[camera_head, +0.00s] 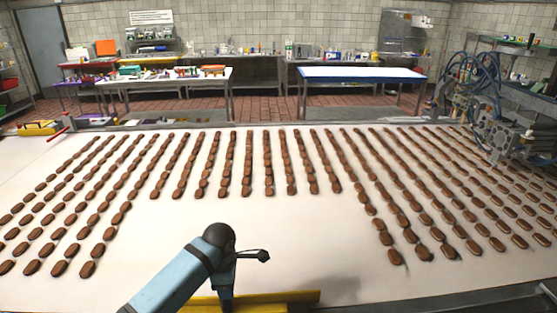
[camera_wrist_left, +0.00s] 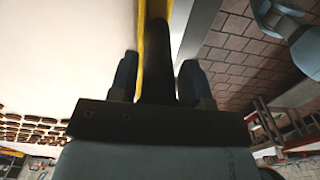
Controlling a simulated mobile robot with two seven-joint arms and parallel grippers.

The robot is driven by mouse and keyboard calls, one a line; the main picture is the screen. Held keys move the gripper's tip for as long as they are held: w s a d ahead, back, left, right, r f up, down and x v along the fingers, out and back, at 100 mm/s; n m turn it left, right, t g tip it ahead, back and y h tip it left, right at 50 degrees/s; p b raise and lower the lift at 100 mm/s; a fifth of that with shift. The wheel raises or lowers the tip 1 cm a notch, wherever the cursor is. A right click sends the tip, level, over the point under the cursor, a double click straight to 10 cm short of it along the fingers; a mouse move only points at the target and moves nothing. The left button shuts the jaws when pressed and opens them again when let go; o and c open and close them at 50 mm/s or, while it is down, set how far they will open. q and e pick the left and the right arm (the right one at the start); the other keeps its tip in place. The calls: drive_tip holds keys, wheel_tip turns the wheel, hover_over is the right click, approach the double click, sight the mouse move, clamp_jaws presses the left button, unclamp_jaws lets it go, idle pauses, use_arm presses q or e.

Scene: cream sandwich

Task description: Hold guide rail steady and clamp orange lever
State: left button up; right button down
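The yellow guide rail (camera_head: 275,297) lies along the near edge of the white belt, and my arm hides part of it. It also shows in the left wrist view (camera_wrist_left: 141,35) as a yellow strip. My left gripper (camera_head: 225,298) points down at the rail. In the left wrist view its two fingers (camera_wrist_left: 158,62) stand apart, on either side of a dark bar that runs beside the yellow strip. I cannot tell whether they touch it. No orange lever is clearly visible near the gripper. My right gripper is not in view.
The white belt (camera_head: 290,235) carries many rows of brown cookies, with a bare area in the near middle. A machine with hoses (camera_head: 490,115) stands at the right. A yellow part (camera_head: 38,128) and a red lever (camera_head: 58,135) sit at the far left edge.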

use_arm(q)
drive_tip(key=o, duration=0.3)
drive_tip(key=shift+r, duration=4.5)
drive_tip(key=o, duration=0.6)
